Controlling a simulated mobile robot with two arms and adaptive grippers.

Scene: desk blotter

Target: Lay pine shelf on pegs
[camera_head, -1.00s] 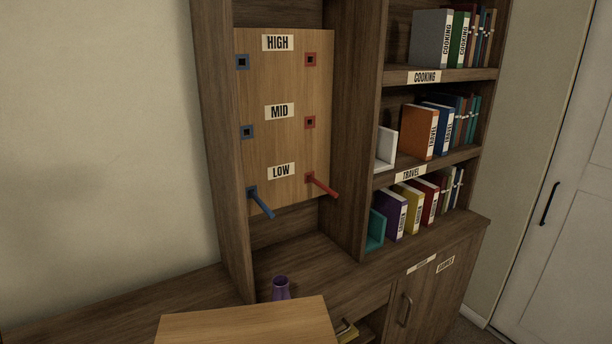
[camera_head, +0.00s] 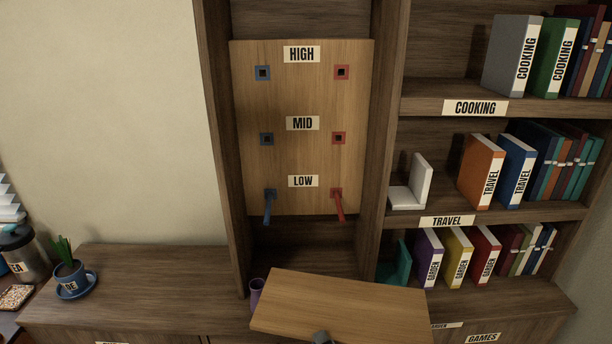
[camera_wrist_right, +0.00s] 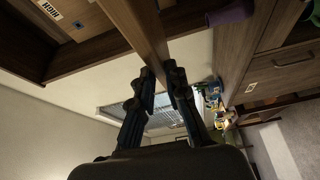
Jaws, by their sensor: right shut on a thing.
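The pine shelf (camera_head: 350,302) is a flat light-wood board, held in front of the bookcase and tilted, its right end lower in the head view. My right gripper (camera_wrist_right: 163,80) is shut on its edge; the shelf (camera_wrist_right: 142,32) runs up between the fingers in the wrist view. A blue peg (camera_head: 268,208) and a red peg (camera_head: 339,207) stick out of the peg panel (camera_head: 302,100) at the LOW row, above and behind the shelf. The MID and HIGH sockets are empty. My left gripper is not in view.
A purple vase (camera_head: 257,289) stands by the shelf's left end. Wooden uprights (camera_head: 219,150) flank the panel. A potted plant (camera_head: 71,270) stands on the left counter.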

